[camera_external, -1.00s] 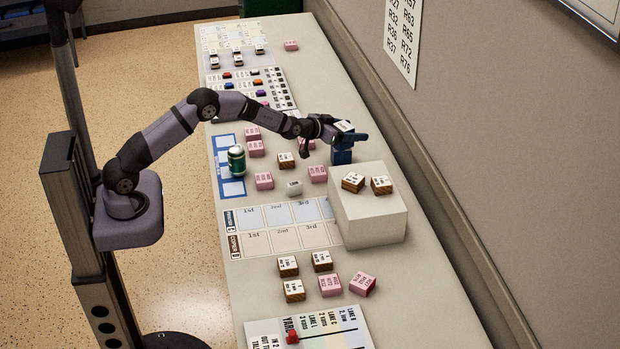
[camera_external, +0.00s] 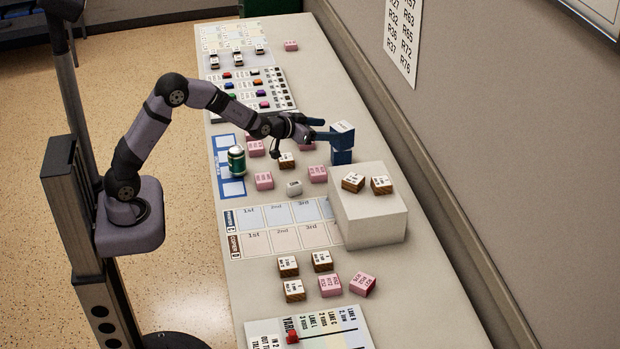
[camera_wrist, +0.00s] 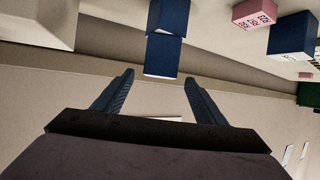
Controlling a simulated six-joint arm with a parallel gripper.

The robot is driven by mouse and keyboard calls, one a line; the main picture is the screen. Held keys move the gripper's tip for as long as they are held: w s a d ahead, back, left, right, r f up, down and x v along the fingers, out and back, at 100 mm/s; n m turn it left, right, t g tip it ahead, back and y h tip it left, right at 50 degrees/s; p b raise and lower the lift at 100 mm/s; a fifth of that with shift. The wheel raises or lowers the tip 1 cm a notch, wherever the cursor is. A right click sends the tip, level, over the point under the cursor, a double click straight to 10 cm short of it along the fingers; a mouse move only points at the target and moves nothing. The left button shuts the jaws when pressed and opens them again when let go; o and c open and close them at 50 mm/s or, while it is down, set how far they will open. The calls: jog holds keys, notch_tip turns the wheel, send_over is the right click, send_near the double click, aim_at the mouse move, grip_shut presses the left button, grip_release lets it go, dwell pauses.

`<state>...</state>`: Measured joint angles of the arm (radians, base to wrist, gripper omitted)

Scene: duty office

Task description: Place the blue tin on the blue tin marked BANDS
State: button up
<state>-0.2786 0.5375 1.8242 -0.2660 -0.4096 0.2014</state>
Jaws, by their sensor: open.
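Two blue tins stand one on the other near the back of the table, left of the pale block. The upper blue tin (camera_external: 342,134) has a white label on top, too small to read. The lower blue tin (camera_external: 341,157) is under it, its label covered, so I cannot read BANDS. In the wrist view the upper tin (camera_wrist: 163,56) and lower tin (camera_wrist: 170,15) also show, slightly offset. My gripper (camera_external: 321,130) is open and empty beside the upper tin, on its left. In the wrist view its fingertips (camera_wrist: 158,78) are just short of that tin.
The pale block (camera_external: 370,222) carries two wooden-sided boxes. Pink boxes (camera_external: 317,174) and a green can (camera_external: 236,160) stand nearby. Another blue box (camera_wrist: 293,36) beside a pink box (camera_wrist: 254,14) shows in the wrist view. The wall runs behind the table.

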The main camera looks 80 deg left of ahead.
jog(key=shift+s+r, duration=0.1)
jog(key=shift+s, duration=0.1)
jog(key=shift+d, duration=0.1)
